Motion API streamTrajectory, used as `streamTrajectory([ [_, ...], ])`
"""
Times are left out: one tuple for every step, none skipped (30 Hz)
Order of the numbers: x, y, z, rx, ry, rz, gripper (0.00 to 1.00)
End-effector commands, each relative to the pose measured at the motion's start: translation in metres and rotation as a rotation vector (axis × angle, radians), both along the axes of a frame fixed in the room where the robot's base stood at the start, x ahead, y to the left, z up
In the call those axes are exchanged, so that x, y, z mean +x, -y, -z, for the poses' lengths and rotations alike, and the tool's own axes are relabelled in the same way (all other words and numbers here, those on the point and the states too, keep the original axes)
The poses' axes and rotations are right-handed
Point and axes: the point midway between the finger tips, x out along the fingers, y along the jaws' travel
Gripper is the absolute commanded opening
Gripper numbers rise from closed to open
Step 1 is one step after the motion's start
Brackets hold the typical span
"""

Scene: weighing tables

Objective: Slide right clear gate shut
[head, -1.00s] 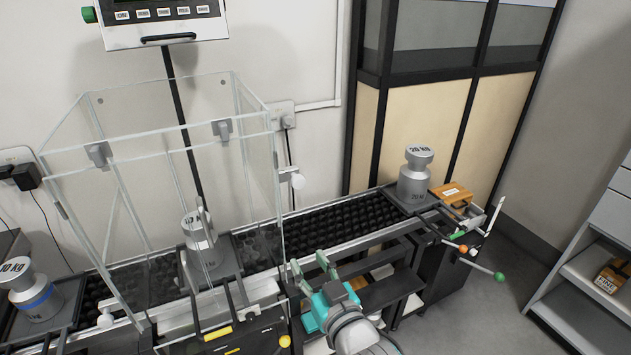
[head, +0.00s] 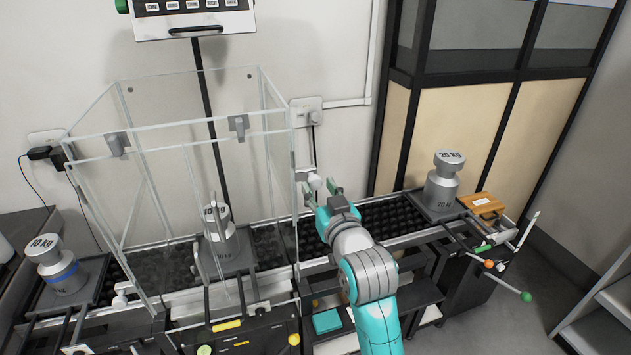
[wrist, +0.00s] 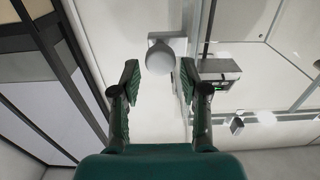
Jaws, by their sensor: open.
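The right clear gate (head: 282,200) is a see-through panel on the right side of the clear weighing enclosure (head: 150,140). A pale round knob (head: 315,182) sticks out from its right side. My gripper (head: 320,187) is open, with its fingertips close to the knob in the head view. In the wrist view the knob (wrist: 166,48) shows between and just beyond the spread fingers of my gripper (wrist: 158,80). It is not clamped, and I cannot tell whether either finger touches it. How far open the gate stands is hard to tell through the clear panels.
A 10 kg weight (head: 222,245) stands inside the enclosure, another 10 kg weight (head: 60,265) at left. A black roller track (head: 385,213) runs between. A wall socket (head: 307,112) is behind.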

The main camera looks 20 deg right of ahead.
Motion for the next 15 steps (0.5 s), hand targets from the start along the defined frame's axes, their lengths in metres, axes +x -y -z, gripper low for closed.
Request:
streamTrajectory([
  [0.008, 0.0, -0.001, 0.0, 0.001, 0.0, 0.45],
  [0.012, 0.0, -0.001, 0.0, 0.001, 0.0, 0.45],
  [0.017, 0.0, 0.0, 0.0, 0.0, 0.0, 0.45],
  [0.021, 0.0, -0.001, 0.0, 0.001, 0.0, 0.45],
  [0.024, 0.0, -0.001, 0.0, 0.001, 0.0, 0.45],
  [0.027, 0.0, 0.0, 0.0, 0.0, 0.0, 0.45],
  [0.029, 0.0, 0.0, 0.0, 0.0, 0.0, 0.45],
  [0.031, 0.0, 0.0, 0.0, 0.0, 0.0, 0.45],
  [0.032, 0.0, 0.0, 0.0, 0.0, 0.0, 0.45],
  [0.033, 0.0, 0.0, 0.0, 0.0, 0.0, 0.45],
  [0.034, 0.0, 0.0, 0.0, 0.0, 0.0, 0.45],
  [0.035, 0.0, 0.0, 0.0, 0.0, 0.0, 0.45],
  [0.035, 0.0, 0.0, 0.0, 0.0, 0.0, 0.45],
  [0.035, 0.0, 0.0, 0.0, 0.001, 0.0, 0.45],
  [0.035, 0.0, 0.0, 0.0, 0.001, 0.0, 0.45],
])
